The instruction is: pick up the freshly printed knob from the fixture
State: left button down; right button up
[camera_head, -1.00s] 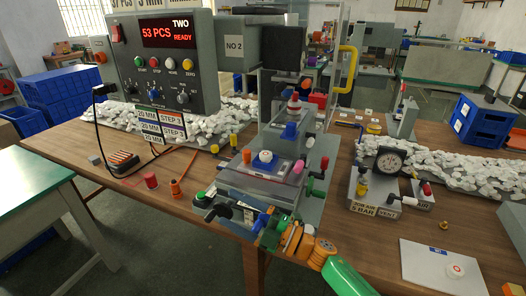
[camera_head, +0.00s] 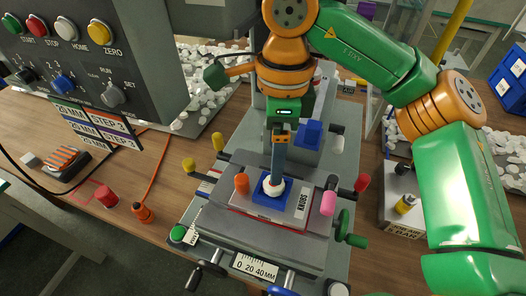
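The white knob (camera_head: 273,187) sits on the blue fixture (camera_head: 262,200) in the middle of the pad printer's grey table (camera_head: 238,208). My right gripper (camera_head: 276,179) points straight down over the fixture, its fingertips at the knob. The narrow fingers are seen edge-on and cover part of the knob, so I cannot tell whether they are open or closed on it. My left gripper is not in view.
An orange post (camera_head: 242,184) and a pink handle (camera_head: 328,203) flank the fixture closely. A blue block (camera_head: 309,134) stands behind it. The control box (camera_head: 85,50) fills the upper left. A gauge block (camera_head: 400,200) stands at right.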

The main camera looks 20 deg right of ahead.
aim_at(274, 187)
jog(key=shift+w+d, duration=0.1)
jog(key=shift+d, duration=0.25)
jog(key=f, duration=0.2)
jog(key=f+p, duration=0.1)
jog(key=f, duration=0.1)
jog(key=s+f, duration=0.1)
jog(key=f, duration=0.1)
jog(key=shift+s+a, duration=0.1)
jog(key=shift+a, duration=0.3)
jog(key=shift+f, duration=0.2)
grip_shut()
jog(key=shift+r, duration=0.1)
